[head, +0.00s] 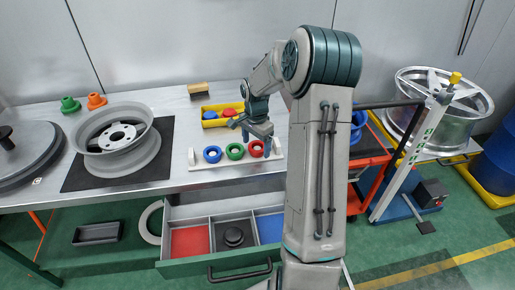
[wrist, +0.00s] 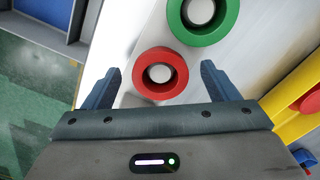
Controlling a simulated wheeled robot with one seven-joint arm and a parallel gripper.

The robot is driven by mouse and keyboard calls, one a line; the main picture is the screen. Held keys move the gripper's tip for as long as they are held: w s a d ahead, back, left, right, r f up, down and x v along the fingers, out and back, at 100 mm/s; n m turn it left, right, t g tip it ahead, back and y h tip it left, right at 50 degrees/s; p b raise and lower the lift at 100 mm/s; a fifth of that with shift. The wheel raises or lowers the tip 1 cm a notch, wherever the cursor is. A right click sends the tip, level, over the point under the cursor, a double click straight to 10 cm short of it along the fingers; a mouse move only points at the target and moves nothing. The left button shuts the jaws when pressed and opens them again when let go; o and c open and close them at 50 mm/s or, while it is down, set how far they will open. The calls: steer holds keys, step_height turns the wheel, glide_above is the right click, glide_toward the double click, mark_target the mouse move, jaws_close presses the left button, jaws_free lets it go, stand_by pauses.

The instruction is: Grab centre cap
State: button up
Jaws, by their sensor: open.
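My gripper (head: 258,133) is open and points down over the right end of a white rack (head: 208,163) on the bench. In the wrist view its two fingers stand apart (wrist: 160,82), with a red ring (wrist: 138,65) on a pale peg between and just beyond them. I cannot tell the height gap. A green ring (head: 235,151) and a blue ring (head: 212,154) sit on the rack's other pegs. No part is clearly marked as the centre cap. Round red (head: 228,112) and blue (head: 209,115) pieces lie in a yellow tray. A black round piece (head: 233,236) lies in the drawer's middle compartment.
The yellow tray (head: 213,124) stands behind the rack. A grey wheel rim (head: 118,135) lies on a black mat (head: 84,179) to the left. The open drawer (head: 215,265) juts out below the bench. A red cart (head: 373,165) stands right of my arm.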

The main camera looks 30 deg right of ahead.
steer(key=shift+f, duration=0.2)
steer(key=c, duration=1.1)
steer(key=shift+o, duration=0.2)
steer(key=shift+r, duration=0.1)
steer(key=shift+r, duration=0.3)
step_height(320, 180, up, 3)
steer(key=shift+w, duration=0.1)
steer(key=s+d+r, duration=0.3)
steer(key=d+r, duration=0.4)
steer(key=d, duration=0.4)
steer(key=shift+s+b, duration=0.35)
